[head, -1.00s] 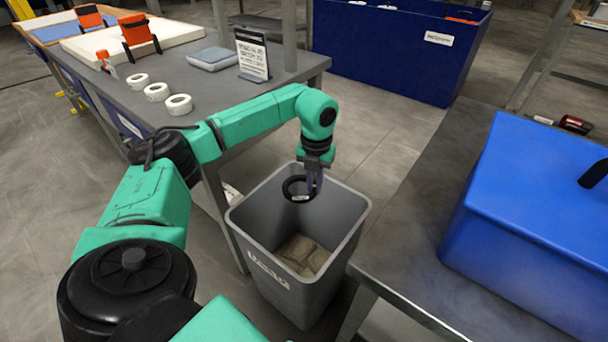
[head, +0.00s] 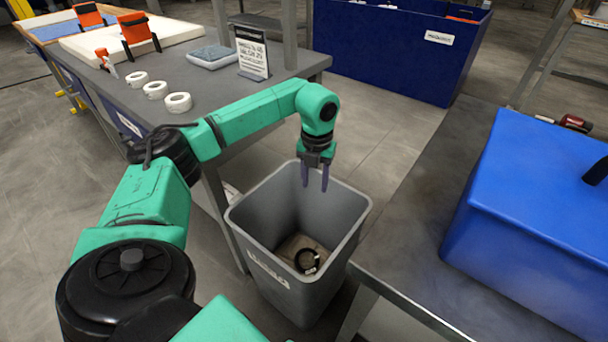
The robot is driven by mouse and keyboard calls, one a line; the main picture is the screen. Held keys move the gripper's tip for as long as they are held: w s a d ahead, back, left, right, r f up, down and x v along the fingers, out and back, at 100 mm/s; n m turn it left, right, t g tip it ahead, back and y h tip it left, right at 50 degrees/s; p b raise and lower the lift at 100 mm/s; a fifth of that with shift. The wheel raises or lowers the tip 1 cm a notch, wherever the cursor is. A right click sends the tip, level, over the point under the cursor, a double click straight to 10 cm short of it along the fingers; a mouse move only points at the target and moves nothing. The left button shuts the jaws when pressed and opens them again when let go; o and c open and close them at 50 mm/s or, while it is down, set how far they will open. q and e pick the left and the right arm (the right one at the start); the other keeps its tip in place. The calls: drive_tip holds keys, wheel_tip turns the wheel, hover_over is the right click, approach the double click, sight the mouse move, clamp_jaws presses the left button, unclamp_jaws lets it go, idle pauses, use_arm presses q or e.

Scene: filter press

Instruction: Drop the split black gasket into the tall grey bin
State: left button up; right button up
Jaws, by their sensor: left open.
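The black gasket (head: 307,261) lies inside the tall grey bin (head: 283,273), down at the bottom on something brownish. It is a small dark ring; the split in it is too small to make out. The bin stands on the floor between the two tables. My left gripper (head: 315,186) points down over the bin's opening, its fingers apart and empty, well above the gasket. My right gripper is not in view.
A blue box (head: 540,215) stands on the right table. A dark blue crate (head: 395,50) stands behind.

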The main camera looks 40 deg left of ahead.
use_arm(q)
wheel_tip(320, 180, up, 13)
drive_tip(key=p, duration=0.2)
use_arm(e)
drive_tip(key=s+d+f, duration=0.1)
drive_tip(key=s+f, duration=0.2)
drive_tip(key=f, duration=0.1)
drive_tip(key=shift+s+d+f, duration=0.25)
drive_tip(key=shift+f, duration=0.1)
use_arm(q)
drive_tip(key=shift+r, duration=0.1)
